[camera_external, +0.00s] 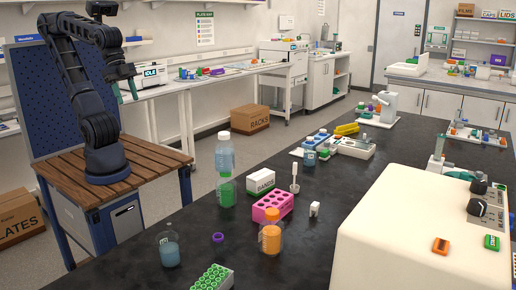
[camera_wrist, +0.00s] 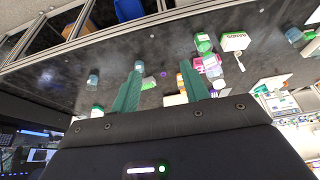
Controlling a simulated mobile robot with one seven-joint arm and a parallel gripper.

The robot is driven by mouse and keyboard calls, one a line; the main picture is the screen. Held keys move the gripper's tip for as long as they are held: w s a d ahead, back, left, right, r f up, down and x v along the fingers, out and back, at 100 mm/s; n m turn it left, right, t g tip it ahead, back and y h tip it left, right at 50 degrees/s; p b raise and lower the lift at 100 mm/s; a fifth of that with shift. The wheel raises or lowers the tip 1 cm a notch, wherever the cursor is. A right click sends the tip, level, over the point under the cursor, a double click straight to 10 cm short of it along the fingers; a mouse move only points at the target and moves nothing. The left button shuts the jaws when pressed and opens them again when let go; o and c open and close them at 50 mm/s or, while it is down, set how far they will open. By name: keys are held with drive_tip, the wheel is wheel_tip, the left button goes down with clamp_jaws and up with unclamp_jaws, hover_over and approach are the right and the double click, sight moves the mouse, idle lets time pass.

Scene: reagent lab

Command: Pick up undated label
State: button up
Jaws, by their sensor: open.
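I cannot make out which thing is the undated label; no readable date or label text of that kind shows. A small white piece (camera_external: 314,209) stands on the black bench beside the pink rack (camera_external: 273,205). My gripper (camera_external: 125,91) is raised above the slatted wooden stand at left, away from the bench items. In the wrist view, my gripper (camera_wrist: 160,85) has its two green fingers apart with nothing held between them.
The black bench (camera_external: 330,230) holds a stacked blue-and-green bottle (camera_external: 226,165), an orange bottle (camera_external: 270,232), a blue-liquid bottle (camera_external: 169,250), a green tube rack (camera_external: 213,277), a purple ring (camera_external: 218,237) and a BANDS box (camera_external: 260,185). The cream machine (camera_external: 400,215) fills the right foreground.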

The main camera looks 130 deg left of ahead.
drive_tip(key=w+a+r+m+g, duration=0.15)
drive_tip(key=w+r, duration=0.25)
drive_tip(key=w, duration=0.6)
drive_tip(key=m+g+h, duration=0.3)
drive_tip(key=m+h, duration=0.2)
drive_tip(key=m, duration=1.1)
hover_over(316, 203)
drive_tip(key=a, duration=0.3)
wheel_tip(316, 203, down, 32)
drive_tip(key=shift+y, duration=0.3)
drive_tip(key=shift+x, duration=5)
clamp_jaws()
drive_tip(key=shift+r, duration=0.1)
